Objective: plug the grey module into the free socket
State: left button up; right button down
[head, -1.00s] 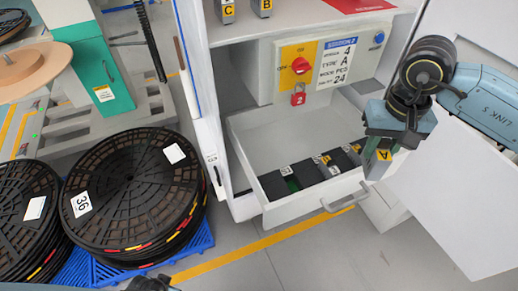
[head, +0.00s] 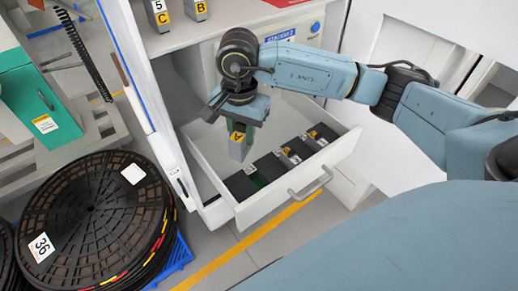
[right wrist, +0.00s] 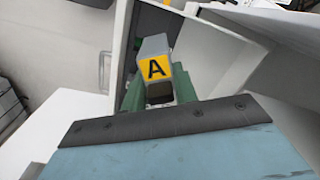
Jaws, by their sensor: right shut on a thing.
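My right gripper (head: 243,118) is shut on the grey module (head: 237,151), which has a yellow label with a black A. It holds the module upright over the left part of the open drawer (head: 325,162). In the right wrist view the module (right wrist: 154,46) sits between the green fingers, above the drawer. A row of dark blocks (head: 268,167) lies along the drawer's front, some with white and yellow labels. A bit of green shows between the left ones. I cannot tell for sure which place is the free socket. My left gripper is not in view.
The drawer's front wall has a grey handle (head: 311,184). Grey modules marked C (head: 163,17) and B (head: 201,8) stand on the surface above. Black reels (head: 92,215) are stacked at the left. My right arm hides much of the cabinet panel.

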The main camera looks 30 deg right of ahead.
jog(key=m, duration=0.1)
jog(key=f+m, duration=0.1)
jog(key=m, duration=0.3)
jog(key=shift+d+f, duration=0.25)
jog(key=shift+f, duration=0.1)
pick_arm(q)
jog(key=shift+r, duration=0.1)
pick_arm(e)
jog(key=d+f+m, duration=0.2)
jog(key=f+m, duration=0.1)
jog(key=m, duration=0.6)
jog(key=s+d+f+m, duration=0.1)
jog(key=f+m, duration=0.2)
jog(key=m, duration=0.7)
jog(key=shift+s+d, duration=0.3)
jog(key=shift+d, duration=0.05)
